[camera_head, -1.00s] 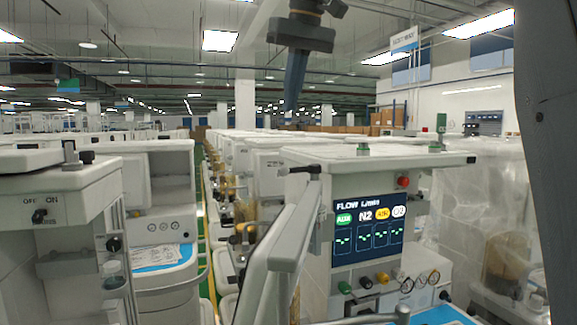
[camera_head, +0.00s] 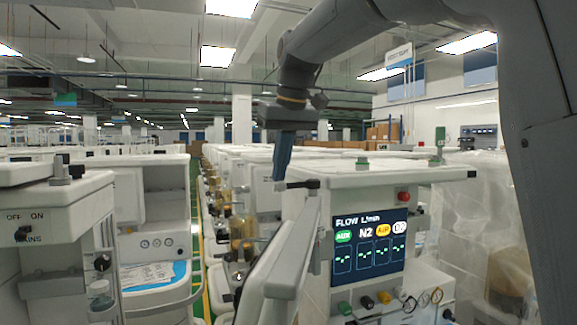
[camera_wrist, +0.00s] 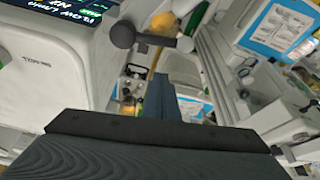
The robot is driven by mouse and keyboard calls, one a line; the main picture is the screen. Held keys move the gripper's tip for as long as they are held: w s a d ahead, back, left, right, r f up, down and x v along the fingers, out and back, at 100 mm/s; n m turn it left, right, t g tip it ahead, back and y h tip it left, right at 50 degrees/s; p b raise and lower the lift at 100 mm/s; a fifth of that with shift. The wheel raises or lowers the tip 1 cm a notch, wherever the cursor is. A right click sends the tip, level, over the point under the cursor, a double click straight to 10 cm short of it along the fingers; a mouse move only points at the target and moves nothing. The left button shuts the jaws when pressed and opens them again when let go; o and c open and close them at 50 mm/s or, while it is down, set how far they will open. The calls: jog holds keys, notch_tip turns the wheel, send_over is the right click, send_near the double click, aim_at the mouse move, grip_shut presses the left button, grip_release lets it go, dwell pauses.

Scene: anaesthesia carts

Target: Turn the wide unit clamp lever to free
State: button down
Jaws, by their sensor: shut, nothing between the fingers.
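The wide unit (camera_head: 430,180) is the white cart with the lit FLOW display. Its clamp lever (camera_head: 300,184) looks like a short dark bar with a pale end, pointing left from the top left corner. In the wrist view the lever (camera_wrist: 155,39) runs from a round dark knob rightward to a grey end. My gripper (camera_head: 281,176) is shut and empty, pointing down just above the lever's pale end. In the wrist view the shut fingers (camera_wrist: 160,88) are below the lever in the picture; contact cannot be told.
A pale rail (camera_head: 295,245) slopes down in front of the wide unit. Another white cart (camera_head: 50,215) stands at left, with a narrow green-floored aisle (camera_head: 196,215) between. A plastic-wrapped unit (camera_head: 490,220) is at right. Small fittings stand on the cart tops.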

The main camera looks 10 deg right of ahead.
aim_at(294, 185)
jog(key=s, duration=0.1)
jog(key=s+d, duration=0.1)
jog(key=s+p, duration=0.1)
jog(key=shift+s+d+f, duration=0.1)
jog(key=shift+s+d, duration=0.15)
jog(key=shift+s, duration=0.1)
